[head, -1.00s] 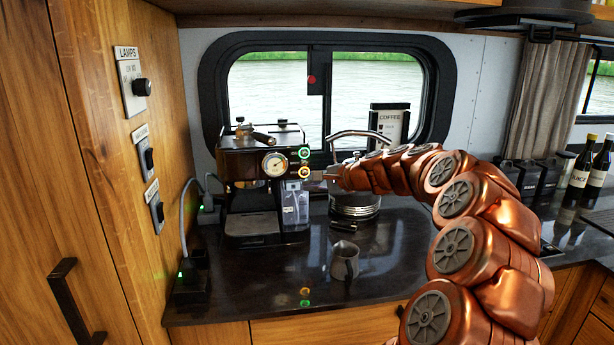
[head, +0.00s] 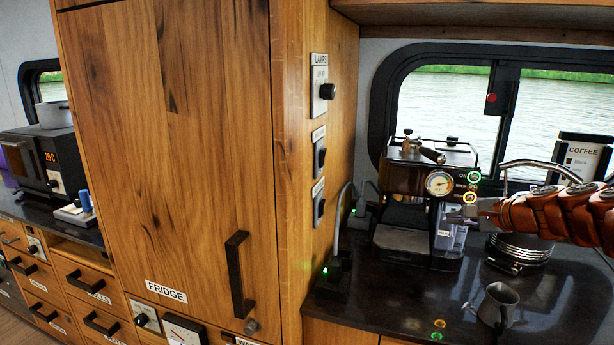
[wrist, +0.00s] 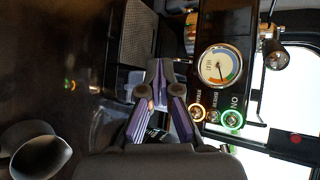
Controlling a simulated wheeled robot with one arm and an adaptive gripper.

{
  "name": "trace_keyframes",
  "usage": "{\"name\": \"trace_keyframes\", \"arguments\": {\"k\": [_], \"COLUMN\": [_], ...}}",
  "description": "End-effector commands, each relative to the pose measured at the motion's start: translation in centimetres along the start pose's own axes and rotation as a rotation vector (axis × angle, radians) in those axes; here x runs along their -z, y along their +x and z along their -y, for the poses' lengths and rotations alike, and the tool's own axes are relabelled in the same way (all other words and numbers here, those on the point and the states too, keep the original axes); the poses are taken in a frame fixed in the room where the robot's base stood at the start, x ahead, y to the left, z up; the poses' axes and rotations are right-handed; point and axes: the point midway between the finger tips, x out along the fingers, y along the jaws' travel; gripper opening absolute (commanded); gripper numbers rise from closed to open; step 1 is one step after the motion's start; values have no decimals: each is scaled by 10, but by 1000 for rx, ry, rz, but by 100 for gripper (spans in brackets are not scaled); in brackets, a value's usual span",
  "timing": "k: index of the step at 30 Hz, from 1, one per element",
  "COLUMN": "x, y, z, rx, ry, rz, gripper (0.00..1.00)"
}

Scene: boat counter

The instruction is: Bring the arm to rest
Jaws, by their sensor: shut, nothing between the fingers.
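My copper-coloured arm (head: 560,215) reaches in from the right edge in the head view. My gripper (head: 463,214) is at its left end, in front of the lower right of the espresso machine (head: 408,180), near its lit buttons. In the wrist view my gripper (wrist: 158,85) shows its purple-padded fingers, shut and empty, with the machine's gauge (wrist: 220,67) and lit buttons just to the right. I cannot tell whether the fingers touch the machine.
A metal jug (head: 497,305) stands on the dark counter (head: 390,310) below the arm. A kettle (head: 520,250) is behind the arm, and a coffee box (head: 583,155) is by the window. The fridge cabinet (head: 170,150) rises on the left.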

Motion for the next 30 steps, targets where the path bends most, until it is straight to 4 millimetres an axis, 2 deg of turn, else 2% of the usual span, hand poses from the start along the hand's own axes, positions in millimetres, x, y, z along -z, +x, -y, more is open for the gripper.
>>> {"name": "trace_keyframes", "arguments": {"k": [1, 3, 7, 9, 12, 15, 18, 22, 24, 30], "x": [-29, -70, -142, -177, -219, -251, -274, -291, -295, -290], "y": [5, 9, 9, 5, -8, -27, -49, -85, -107, -168], "z": [-5, -18, -54, -80, -117, -157, -198, -250, -278, -342], "rx": [-37, -98, -223, -298, -400, -503, -610, -750, -828, -1027], "ry": [-53, -139, -308, -398, -528, -653, -768, -908, -974, -1125], "rz": [37, 91, 188, 244, 310, 369, 424, 488, 521, 591], "gripper": [0, 0, 0, 0, 0, 0, 0, 0, 0, 0]}}
